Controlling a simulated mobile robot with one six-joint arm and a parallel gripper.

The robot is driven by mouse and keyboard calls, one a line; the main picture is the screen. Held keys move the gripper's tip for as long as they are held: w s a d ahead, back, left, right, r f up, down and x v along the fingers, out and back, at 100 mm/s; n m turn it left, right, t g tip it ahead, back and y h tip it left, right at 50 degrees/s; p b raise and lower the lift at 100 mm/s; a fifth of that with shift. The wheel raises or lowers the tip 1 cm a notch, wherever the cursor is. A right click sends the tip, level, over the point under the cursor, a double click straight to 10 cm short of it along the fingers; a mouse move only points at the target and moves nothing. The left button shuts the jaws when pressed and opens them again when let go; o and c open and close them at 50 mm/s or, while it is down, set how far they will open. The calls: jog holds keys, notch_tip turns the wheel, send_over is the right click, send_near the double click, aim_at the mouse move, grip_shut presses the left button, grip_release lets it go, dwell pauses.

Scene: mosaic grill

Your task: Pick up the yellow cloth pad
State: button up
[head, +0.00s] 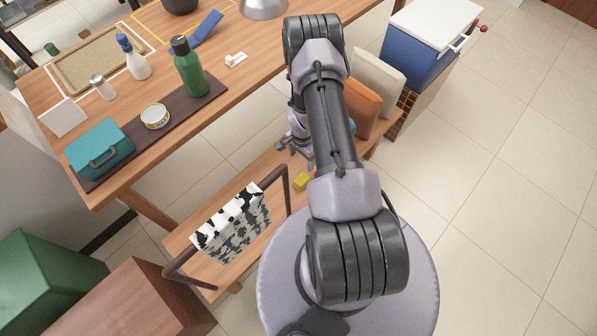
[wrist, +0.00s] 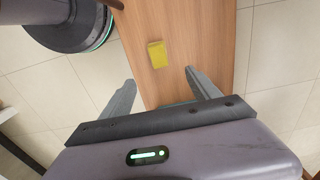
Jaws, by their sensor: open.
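The yellow cloth pad (head: 301,181) lies flat on the wooden bench (head: 262,196), next to my arm in the head view. In the wrist view the pad (wrist: 157,54) is a small yellow rectangle on the wooden surface (wrist: 205,40). My gripper (wrist: 157,88) is open and empty, its two fingers spread wide. The pad lies beyond the fingertips, between their lines, and is not touched. In the head view my gripper (head: 296,146) is partly hidden by my arm, above the bench and a little beyond the pad.
A rack with a black-and-white cloth (head: 234,222) stands on the bench's near end. Orange (head: 362,108) and cream (head: 378,80) upright items stand at its far end. The table (head: 250,75) carries a green bottle (head: 190,70) and a teal box (head: 99,150). Bench around the pad is clear.

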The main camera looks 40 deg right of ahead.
jog(key=b, duration=0.4)
send_near(302, 179)
notch_tip(302, 179, down, 5)
jog(key=shift+w+a+f, duration=0.1)
jog(key=f+b, duration=0.3)
jog(key=f, duration=0.2)
jog(key=shift+s+f, duration=0.1)
jog(key=shift+s, duration=0.1)
jog(key=shift+c, duration=1.1)
grip_shut()
notch_tip(302, 179, up, 10)
jog(key=p, duration=0.4)
